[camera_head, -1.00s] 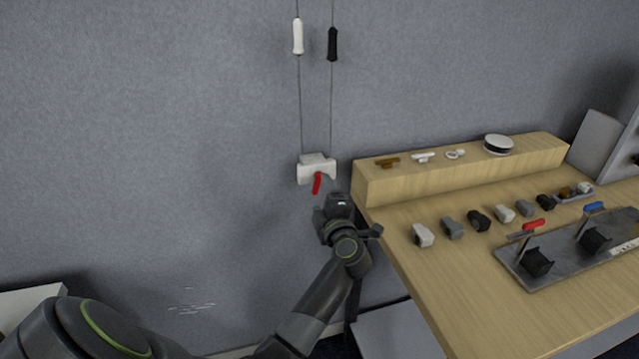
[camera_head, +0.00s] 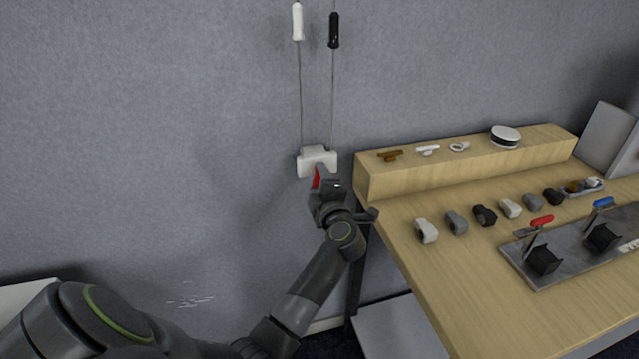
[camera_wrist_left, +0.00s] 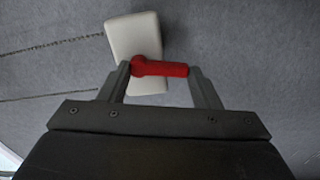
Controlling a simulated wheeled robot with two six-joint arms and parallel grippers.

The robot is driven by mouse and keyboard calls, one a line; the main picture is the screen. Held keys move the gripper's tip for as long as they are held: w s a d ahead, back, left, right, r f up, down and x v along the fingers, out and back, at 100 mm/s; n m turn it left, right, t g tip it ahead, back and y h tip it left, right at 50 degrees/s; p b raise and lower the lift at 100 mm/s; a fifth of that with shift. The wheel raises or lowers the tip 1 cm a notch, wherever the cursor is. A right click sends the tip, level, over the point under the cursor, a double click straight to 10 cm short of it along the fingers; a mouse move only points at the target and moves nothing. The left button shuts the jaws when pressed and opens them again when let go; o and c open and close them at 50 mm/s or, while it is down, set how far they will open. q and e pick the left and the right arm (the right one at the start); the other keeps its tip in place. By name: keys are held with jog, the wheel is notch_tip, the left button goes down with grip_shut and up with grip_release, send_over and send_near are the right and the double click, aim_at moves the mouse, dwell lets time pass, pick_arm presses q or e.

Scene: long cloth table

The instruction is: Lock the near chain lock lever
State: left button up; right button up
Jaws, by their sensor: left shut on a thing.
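The chain lock is a white block (camera_head: 313,157) on the grey wall, with two thin chains running up from it. Its red lever (camera_head: 317,177) hangs at the block's lower front, partly hidden by my gripper. My left gripper (camera_head: 322,185) is just below the block, shut on the lever. In the left wrist view, the red lever (camera_wrist_left: 160,68) spans between the two fingertips, with the white block (camera_wrist_left: 134,42) behind it. My right gripper is in neither view.
A white handle (camera_head: 297,22) and a black handle (camera_head: 334,30) hang on the chains above. A wooden table (camera_head: 470,290) stands to the right, holding small clips and a metal plate (camera_head: 570,258) with red-handled and blue-handled clamps. The wall left of the lock is clear.

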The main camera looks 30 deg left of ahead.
pick_arm(q)
jog(key=shift+w+d+n, duration=0.1)
jog(key=shift+w+n, duration=0.05)
jog(key=shift+n, duration=0.85)
jog(key=shift+f+n, duration=0.1)
jog(key=shift+n, duration=0.3)
jog(key=o, duration=1)
jog(key=shift+d, duration=0.15)
